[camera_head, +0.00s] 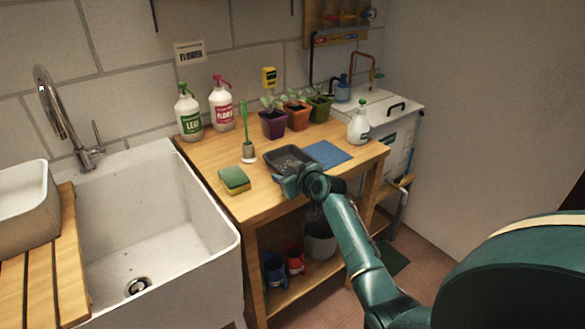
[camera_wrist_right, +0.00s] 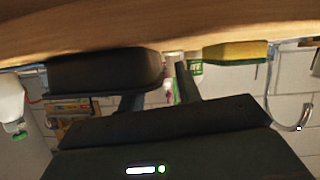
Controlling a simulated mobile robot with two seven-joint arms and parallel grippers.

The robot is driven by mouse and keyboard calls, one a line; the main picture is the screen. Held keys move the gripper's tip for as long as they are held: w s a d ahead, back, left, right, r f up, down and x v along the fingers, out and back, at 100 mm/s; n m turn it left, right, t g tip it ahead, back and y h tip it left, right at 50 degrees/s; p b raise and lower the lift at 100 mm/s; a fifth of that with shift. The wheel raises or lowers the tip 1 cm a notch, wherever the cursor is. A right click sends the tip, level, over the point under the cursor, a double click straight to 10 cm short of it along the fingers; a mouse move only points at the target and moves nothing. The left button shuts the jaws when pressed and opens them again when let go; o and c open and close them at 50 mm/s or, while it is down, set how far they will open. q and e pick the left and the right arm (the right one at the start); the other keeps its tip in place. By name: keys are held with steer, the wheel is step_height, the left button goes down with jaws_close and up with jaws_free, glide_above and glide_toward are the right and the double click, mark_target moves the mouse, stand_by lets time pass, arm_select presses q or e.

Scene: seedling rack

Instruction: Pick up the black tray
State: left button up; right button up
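The black tray (camera_head: 272,158) lies flat on the wooden table, near its front edge, and looks empty in the part I can see. My right gripper (camera_head: 284,176) is at the tray's near side and hides part of its rim. In the right wrist view, which is upside down, the tray (camera_wrist_right: 100,70) is at the left. The gripper (camera_wrist_right: 158,88) shows two fingers spread apart there: one overlaps the tray's rim, the other is just outside the tray's end with a gap. My left gripper is not in view.
A blue cloth (camera_head: 326,154) lies right. Potted seedlings (camera_head: 297,117) stand behind. A white sink (camera_head: 165,235) is left of the table.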

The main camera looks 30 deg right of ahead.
jaws_close()
stand_by(0.4)
steer(key=shift+r, duration=0.15)
step_height(320, 180, up, 10)
stand_by(1.2)
